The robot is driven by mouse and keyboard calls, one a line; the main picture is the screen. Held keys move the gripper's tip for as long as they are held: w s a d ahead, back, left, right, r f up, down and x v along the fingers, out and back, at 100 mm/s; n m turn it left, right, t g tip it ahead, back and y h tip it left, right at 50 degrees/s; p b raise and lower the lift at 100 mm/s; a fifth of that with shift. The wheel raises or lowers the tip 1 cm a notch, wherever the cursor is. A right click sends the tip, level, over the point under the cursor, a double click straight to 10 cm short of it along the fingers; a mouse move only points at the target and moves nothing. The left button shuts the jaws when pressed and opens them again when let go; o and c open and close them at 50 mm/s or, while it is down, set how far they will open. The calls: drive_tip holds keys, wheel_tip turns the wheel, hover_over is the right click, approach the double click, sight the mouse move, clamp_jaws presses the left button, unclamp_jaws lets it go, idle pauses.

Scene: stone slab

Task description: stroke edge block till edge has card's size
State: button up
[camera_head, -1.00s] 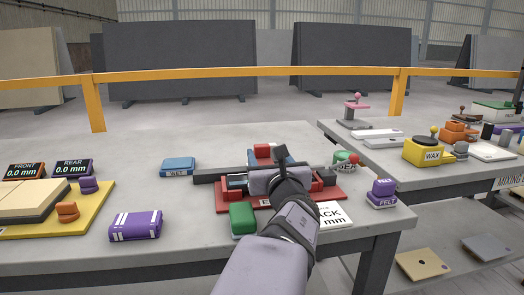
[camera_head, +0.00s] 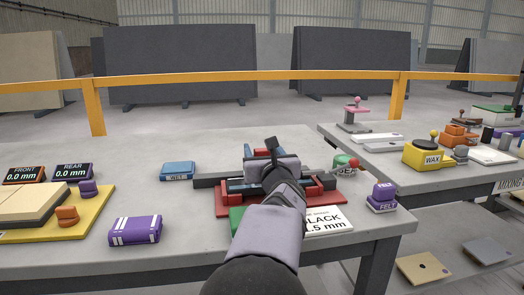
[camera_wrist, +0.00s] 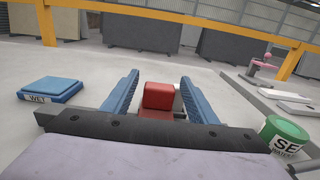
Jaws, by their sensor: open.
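A red block (camera_wrist: 158,95) stands between my gripper's two blue fingers in the wrist view, with gaps on both sides. My gripper (camera_wrist: 158,92) is open and nothing is clamped in it. In the head view my gripper (camera_head: 250,168) is over the dark stone strip (camera_head: 206,181) on the red base (camera_head: 318,196), and my wrist covers much of this. The white card (camera_head: 328,221), reading BLACK and ".5 mm" with its left part hidden, lies in front at the right. The FRONT (camera_head: 24,175) and REAR (camera_head: 73,171) displays both read 0.0 mm.
A blue WET block (camera_head: 178,171) lies left of the base and a purple block (camera_head: 135,230) nearer. A green can (camera_head: 342,161) and purple FELT block (camera_head: 382,197) stand right. A green block (camera_head: 236,219) is partly hidden by my arm. A yellow tray (camera_head: 85,226) is far left.

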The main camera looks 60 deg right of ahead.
clamp_jaws()
drive_tip(key=shift+w+a+f+b, duration=0.2)
drive_tip(key=shift+w+a+b, duration=0.2)
drive_tip(key=shift+b, duration=0.3)
drive_tip(key=w+a+b, duration=0.9)
drive_tip(key=b, duration=0.1)
drive_tip(key=shift+b, duration=0.3)
drive_tip(key=shift+w+a+r+b, duration=0.15)
drive_tip(key=shift+w+a+b, duration=0.15)
drive_tip(key=shift+w+a, duration=0.15)
unclamp_jaws()
drive_tip(key=shift+w+a, duration=0.1)
